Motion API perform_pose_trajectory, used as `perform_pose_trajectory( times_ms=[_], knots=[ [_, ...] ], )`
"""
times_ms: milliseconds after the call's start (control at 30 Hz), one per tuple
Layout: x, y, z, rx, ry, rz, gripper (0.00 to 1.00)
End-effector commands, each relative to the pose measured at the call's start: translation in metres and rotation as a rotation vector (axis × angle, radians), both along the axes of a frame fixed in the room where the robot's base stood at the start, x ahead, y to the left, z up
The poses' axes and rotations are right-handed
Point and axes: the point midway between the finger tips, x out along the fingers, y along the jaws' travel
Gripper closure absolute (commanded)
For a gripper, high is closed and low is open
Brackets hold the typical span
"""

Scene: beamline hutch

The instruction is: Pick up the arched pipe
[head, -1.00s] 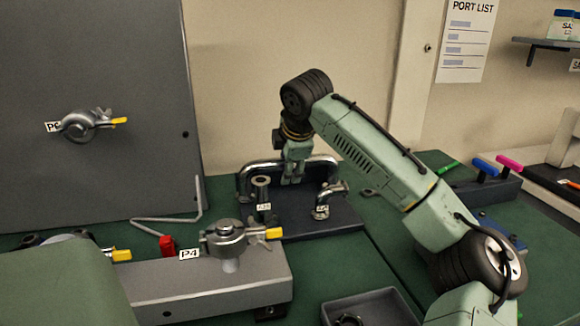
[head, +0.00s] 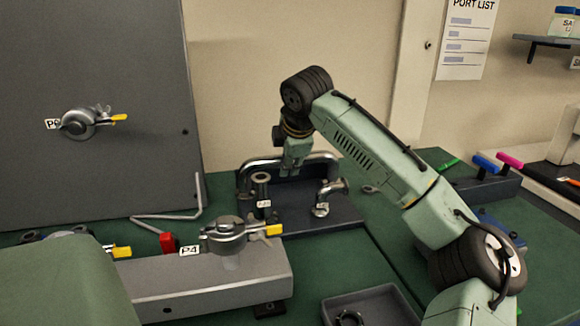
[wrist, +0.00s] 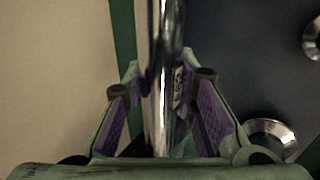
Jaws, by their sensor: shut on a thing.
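The arched pipe (head: 321,157) is a shiny metal tube bent into a wide arch. It stands at the back of a dark rack (head: 322,221) in the head view. My gripper (head: 290,173) comes down from above and is shut on the pipe's top span, left of its middle. In the wrist view the pipe (wrist: 160,75) runs up between the two purple-padded fingers. The exact contact of the pads is hard to see. The arch still appears at rack level.
A short upright tube (head: 261,192) and a small bent elbow pipe (head: 329,194) stand on the rack in front of the arch. The clamped P4 port (head: 224,232) is nearer. A grey tray (head: 373,305) lies in front. A wall stands close behind.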

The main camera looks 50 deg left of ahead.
Motion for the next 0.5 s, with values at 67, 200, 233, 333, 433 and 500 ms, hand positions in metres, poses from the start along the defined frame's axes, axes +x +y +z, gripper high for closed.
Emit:
perform_pose_trajectory(
  times_ms=[67,200,233,333,433,500],
  knots=[
    [0.0,0.0,0.0,-0.001,0.0,0.0,1.0],
    [0.0,0.0,0.001,0.001,0.0,0.0,1.0],
    [0.0,0.0,0.001,0.001,0.0,0.0,1.0],
    [0.0,0.0,0.004,0.002,-0.001,0.0,1.0],
    [0.0,0.001,0.016,0.003,-0.001,-0.001,1.0],
    [-0.001,0.001,0.028,0.004,-0.002,0.001,1.0]
  ],
)
